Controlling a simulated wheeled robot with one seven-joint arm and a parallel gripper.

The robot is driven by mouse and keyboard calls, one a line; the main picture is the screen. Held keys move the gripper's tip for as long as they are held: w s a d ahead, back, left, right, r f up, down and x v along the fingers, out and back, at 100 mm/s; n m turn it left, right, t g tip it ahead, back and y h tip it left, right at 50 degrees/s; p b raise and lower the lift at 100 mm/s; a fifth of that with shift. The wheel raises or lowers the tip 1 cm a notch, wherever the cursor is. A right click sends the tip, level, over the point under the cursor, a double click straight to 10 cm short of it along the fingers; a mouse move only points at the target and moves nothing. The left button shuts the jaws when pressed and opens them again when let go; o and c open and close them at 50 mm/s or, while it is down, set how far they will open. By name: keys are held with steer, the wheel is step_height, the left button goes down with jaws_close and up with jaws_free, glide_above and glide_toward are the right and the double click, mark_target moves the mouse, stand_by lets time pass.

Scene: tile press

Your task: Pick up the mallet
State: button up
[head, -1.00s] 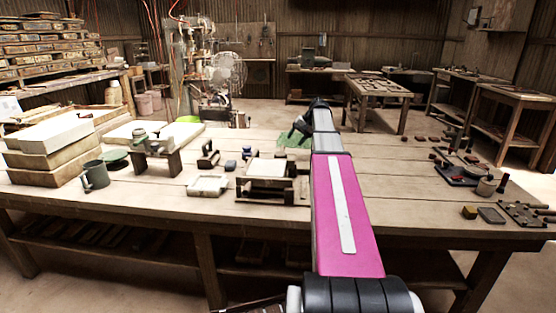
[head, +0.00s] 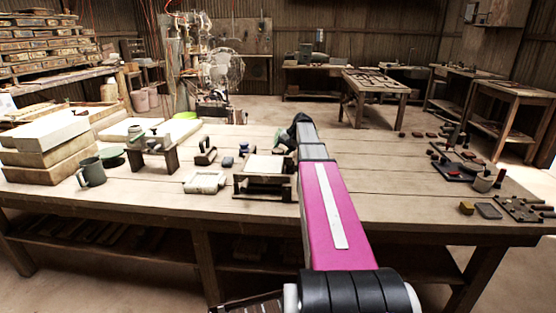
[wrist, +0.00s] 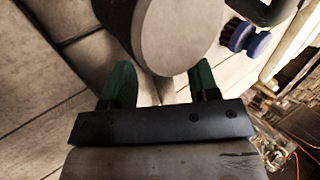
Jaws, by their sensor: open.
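In the wrist view, a large grey cylinder with a pale round end (wrist: 175,32), which looks like the mallet's head, fills the top middle. It is cut off by the frame edge and no handle is clear. My gripper (wrist: 162,78) is open, with its two green fingers apart and the round end's edge dipping between their tips. I cannot tell whether they touch. In the head view my gripper (head: 283,143) is low over the bench, mostly hidden by my arm. I cannot make out the mallet there.
A wooden press frame (head: 263,188) stands just left of my arm on the bench. A small blue-knobbed tool (wrist: 247,40) lies beside the cylinder.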

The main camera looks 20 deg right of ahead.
steer(key=shift+a+f, duration=0.1)
steer(key=shift+f, duration=0.15)
jaws_close()
steer(key=shift+r, duration=0.1)
step_height(320, 180, up, 10)
stand_by(0.5)
